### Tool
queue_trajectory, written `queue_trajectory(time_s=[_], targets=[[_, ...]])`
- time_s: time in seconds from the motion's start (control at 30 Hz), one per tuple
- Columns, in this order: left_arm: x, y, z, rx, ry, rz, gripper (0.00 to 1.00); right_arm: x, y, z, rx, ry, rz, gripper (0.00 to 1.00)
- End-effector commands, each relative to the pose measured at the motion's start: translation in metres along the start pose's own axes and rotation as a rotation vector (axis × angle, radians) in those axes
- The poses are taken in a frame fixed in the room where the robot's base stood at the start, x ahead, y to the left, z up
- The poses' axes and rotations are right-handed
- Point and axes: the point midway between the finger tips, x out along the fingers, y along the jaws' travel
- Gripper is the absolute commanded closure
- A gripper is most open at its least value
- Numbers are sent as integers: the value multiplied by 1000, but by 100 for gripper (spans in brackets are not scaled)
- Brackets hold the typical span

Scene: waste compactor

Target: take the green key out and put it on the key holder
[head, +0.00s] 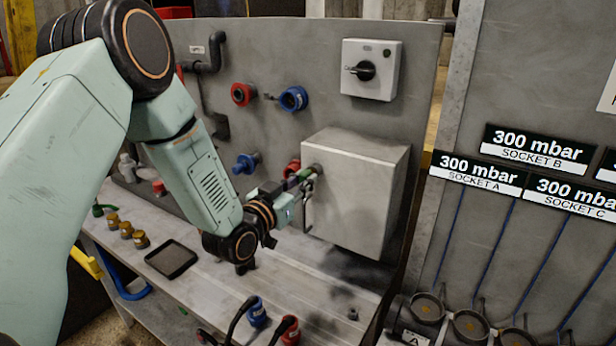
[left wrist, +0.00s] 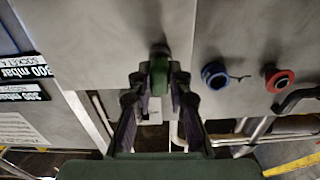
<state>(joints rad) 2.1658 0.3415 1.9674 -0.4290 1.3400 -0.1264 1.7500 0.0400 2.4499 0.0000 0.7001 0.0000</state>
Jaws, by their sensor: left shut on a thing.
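The green key (head: 304,173) is at the left side of the grey metal box (head: 366,190) on the panel. My left gripper (head: 297,186) reaches it from the left and is shut on it. In the left wrist view, the green key (left wrist: 159,76) stands between the two dark fingers of my left gripper (left wrist: 159,92). Its far end meets a dark round spot on the grey surface; I cannot tell how deep it sits. A small white piece shows below the key. I cannot make out the key holder for sure. My right gripper is not in view.
A white rotary switch (head: 371,69) is on the panel above the box. Red (head: 243,94) and blue (head: 293,98) fittings stick out left of the box. A dark tray (head: 171,259) lies on the bench. Socket labels and cables are at the right.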

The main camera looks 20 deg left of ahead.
Motion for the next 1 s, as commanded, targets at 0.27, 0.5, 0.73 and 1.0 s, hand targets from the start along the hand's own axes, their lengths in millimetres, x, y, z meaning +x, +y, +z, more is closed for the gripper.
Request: queue_trajectory(time_s=[0.27,0.5,0.73,1.0], targets=[[-1,0,0,0,1,0,100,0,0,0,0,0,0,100],[-5,0,0,0,-1,0,100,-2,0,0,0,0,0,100],[-13,0,0,-1,-2,0,100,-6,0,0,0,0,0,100],[-23,0,0,-1,-3,1,100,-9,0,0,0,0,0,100]])
